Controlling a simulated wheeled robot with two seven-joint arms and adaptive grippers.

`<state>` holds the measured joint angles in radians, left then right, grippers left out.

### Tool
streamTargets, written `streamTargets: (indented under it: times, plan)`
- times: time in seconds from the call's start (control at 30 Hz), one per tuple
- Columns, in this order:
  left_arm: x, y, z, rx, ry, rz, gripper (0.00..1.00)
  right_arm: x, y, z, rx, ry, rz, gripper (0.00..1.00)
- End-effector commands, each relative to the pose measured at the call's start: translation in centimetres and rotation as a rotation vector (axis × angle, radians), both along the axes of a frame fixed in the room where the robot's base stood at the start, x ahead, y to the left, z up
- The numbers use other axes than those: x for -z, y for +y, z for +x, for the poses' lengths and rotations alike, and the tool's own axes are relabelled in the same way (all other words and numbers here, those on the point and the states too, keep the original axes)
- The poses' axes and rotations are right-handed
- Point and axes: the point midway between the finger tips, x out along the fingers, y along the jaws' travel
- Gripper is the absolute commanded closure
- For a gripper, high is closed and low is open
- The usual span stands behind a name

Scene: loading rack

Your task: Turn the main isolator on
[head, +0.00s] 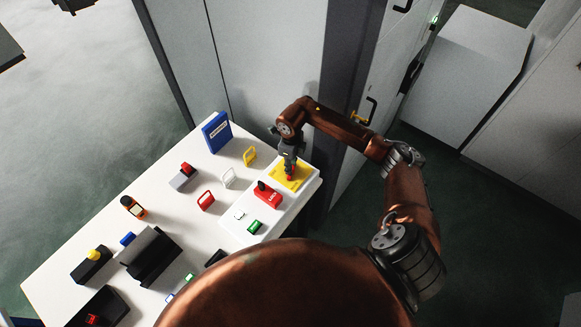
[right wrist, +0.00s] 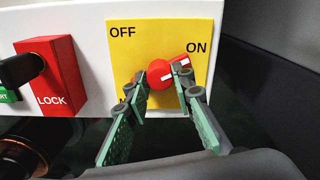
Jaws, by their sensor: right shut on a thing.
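The main isolator is a yellow plate (head: 275,181) on a white panel at the table's right end; the plate also shows in the right wrist view (right wrist: 145,40). It is marked OFF at upper left and ON at upper right. Its red rotary handle (right wrist: 160,73) has white marks and points right and slightly up, towards ON. My right gripper (head: 290,174) reaches down to the plate. In the right wrist view its green-padded fingers (right wrist: 160,85) are on either side of the handle, shut on it. The fingers hide part of the handle and the lower lettering. My left gripper is out of view.
A red LOCK block (right wrist: 58,85) with a black knob sits left of the plate. A green START button (head: 255,227) is nearby. Grey cabinets (head: 270,60) rise behind.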

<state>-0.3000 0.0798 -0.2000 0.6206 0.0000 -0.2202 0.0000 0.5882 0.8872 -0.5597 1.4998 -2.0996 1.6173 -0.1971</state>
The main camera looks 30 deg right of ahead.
Motion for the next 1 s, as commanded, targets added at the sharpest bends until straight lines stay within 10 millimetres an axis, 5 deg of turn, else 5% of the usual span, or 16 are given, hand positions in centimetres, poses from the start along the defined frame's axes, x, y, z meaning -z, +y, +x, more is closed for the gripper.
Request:
streamTargets:
  times: [0.5,1.0]
  plan:
    - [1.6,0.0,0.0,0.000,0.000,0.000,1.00,0.1,0.0,0.0,0.364,0.000,0.000,1.00]
    - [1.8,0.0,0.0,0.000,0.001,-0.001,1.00,0.0,0.0,0.0,0.454,0.000,0.000,1.00]
